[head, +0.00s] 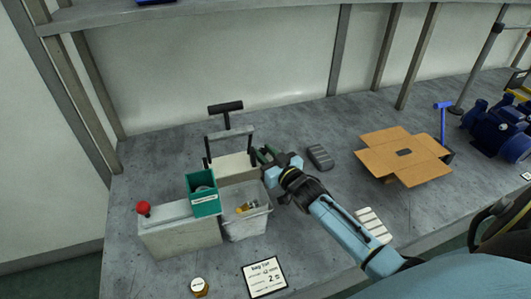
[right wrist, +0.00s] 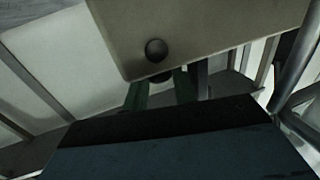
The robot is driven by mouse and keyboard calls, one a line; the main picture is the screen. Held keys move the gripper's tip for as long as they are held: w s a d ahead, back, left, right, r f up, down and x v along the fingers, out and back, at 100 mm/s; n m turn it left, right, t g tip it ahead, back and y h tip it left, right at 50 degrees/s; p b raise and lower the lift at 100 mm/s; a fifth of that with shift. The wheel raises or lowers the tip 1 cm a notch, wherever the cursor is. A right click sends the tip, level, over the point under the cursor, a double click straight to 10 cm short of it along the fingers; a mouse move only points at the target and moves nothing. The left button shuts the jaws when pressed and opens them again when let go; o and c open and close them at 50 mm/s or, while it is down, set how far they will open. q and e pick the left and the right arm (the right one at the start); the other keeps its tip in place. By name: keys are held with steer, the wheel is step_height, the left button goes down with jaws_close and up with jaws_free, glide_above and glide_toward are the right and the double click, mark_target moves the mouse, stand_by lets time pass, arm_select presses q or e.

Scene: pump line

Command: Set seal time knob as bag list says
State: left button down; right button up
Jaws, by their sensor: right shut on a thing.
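The sealer (head: 234,168) is a pale box with a black-handled lever, standing at the left of the bench. My right gripper (head: 266,155) is at its right side. In the right wrist view its green fingers (right wrist: 160,92) are shut on a small dark knob, mostly hidden at the panel edge. Another round dark knob (right wrist: 156,50) shows on the beige panel. Which knob is seal time, and its setting, cannot be read. My left gripper is not in view.
A teal bin (head: 203,194), a clear tub (head: 246,218) and a grey box with a red button (head: 144,208) stand close by the sealer. An open cardboard box (head: 404,154) and blue pump (head: 497,130) are to the right. A dark grey block (head: 320,157) lies between.

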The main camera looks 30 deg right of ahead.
steer(key=o, duration=0.9)
steer(key=shift+o, duration=0.2)
steer(key=s+p, duration=0.1)
steer(key=s, duration=1.2)
steer(key=shift+s+d, duration=0.2)
